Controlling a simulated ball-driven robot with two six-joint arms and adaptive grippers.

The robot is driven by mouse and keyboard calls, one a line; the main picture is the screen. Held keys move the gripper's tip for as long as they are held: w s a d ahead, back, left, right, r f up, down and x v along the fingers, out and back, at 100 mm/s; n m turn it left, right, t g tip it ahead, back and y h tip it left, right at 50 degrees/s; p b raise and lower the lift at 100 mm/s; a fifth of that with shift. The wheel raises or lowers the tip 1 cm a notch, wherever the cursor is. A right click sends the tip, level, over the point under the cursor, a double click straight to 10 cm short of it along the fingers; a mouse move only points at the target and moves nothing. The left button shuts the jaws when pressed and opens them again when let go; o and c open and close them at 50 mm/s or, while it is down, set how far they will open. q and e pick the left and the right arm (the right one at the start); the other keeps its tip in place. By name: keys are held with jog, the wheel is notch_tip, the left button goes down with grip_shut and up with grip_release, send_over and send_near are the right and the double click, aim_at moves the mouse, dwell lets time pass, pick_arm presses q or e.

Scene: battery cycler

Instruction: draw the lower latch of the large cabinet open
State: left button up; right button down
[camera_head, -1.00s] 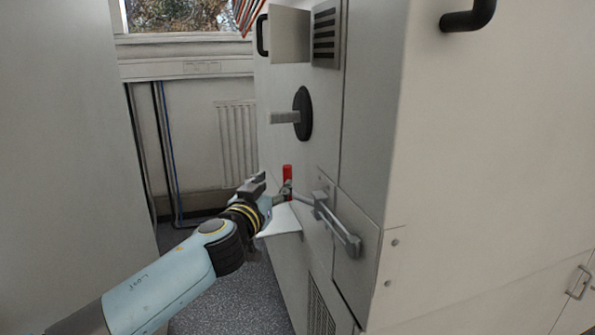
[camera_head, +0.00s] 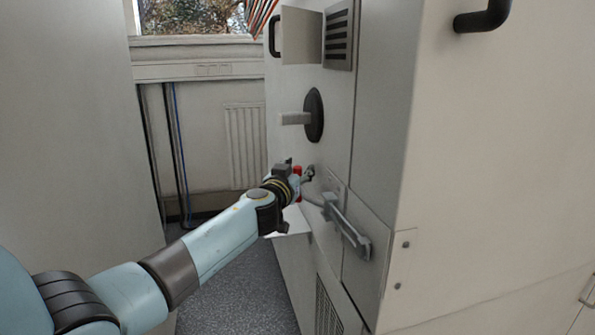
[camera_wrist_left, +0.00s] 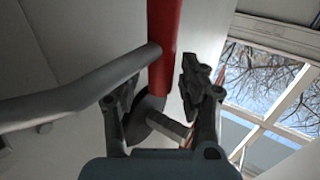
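The lower latch (camera_head: 347,229) is a grey bar on the cabinet front, with a thin grey arm running left to an upright red grip (camera_head: 298,170). My left gripper (camera_head: 308,177) is at this red grip, close to the cabinet face. In the left wrist view, the fingers (camera_wrist_left: 160,85) stand apart and empty, with the red grip (camera_wrist_left: 164,40) rising just past and between their tips. The grey latch arm (camera_wrist_left: 75,95) comes in from the left and meets the red grip. Whether a finger touches the grip is unclear. My right gripper is not in view.
The large cabinet (camera_head: 480,180) fills the right. A black round mount with a grey lever (camera_head: 314,115) sits above the latch. A white shelf (camera_head: 291,223) juts out below the gripper. A plain pale surface (camera_head: 70,130) stands left, with open floor (camera_head: 245,290) between.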

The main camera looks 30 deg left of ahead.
pick_arm(q)
grip_shut()
